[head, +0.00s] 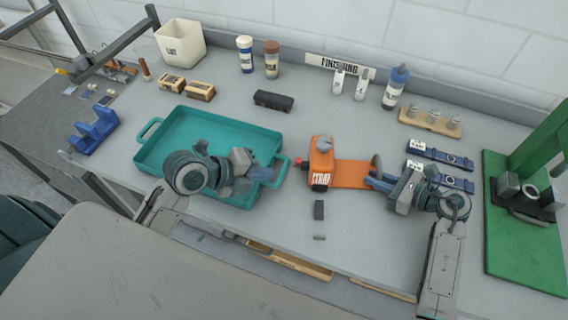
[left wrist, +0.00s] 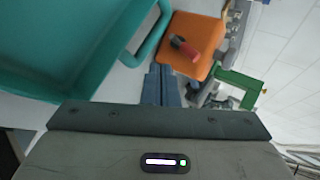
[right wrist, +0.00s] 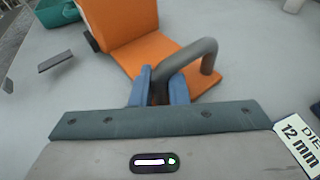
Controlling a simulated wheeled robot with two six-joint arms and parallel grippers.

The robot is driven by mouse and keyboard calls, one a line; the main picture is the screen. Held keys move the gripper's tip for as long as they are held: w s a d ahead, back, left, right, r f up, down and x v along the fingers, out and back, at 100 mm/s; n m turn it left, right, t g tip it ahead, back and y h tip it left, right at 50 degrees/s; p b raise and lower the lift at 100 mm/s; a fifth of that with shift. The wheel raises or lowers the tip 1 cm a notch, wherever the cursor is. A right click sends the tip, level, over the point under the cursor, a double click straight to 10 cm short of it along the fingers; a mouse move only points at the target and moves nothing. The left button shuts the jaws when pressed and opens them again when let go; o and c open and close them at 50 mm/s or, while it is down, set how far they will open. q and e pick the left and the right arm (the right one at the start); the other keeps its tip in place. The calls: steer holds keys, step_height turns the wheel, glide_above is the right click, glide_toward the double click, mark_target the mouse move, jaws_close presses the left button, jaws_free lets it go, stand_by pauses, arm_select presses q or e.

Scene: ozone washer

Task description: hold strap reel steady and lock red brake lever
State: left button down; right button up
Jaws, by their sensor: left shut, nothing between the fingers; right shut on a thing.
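The orange strap reel (head: 321,160) stands on its orange base plate (head: 350,175) at the middle of the bench. The red brake lever (head: 298,162) is on the reel's left side; it also shows in the left wrist view (left wrist: 186,48). My left gripper (head: 274,174) is shut and empty, left of the lever and apart from it, over the tray's right end. My right gripper (head: 371,179) is shut on the reel's grey curved handle (right wrist: 198,57), at the right of the reel. The fingers hide part of the handle.
A teal tray (head: 150,158) lies under my left gripper. Small dark pieces (head: 319,210) lie in front of the reel. A green press (head: 510,240) stands at the right. A black case (head: 273,100) lies behind the reel.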

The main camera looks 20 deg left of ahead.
mark_target(298, 161)
arm_select(q)
steer(key=w+d, duration=0.2)
steer(key=w, duration=0.1)
steer(key=shift+d+f, duration=0.3)
steer(key=shift+f, duration=0.1)
steer(key=shift+w+d+r, duration=0.1)
steer(key=shift+w+d, duration=0.45)
steer(key=shift+w, duration=0.1)
steer(key=shift+w+r+n+g, duration=0.1)
steer(key=shift+w+n+g, duration=0.15)
steer(key=shift+g, duration=0.35)
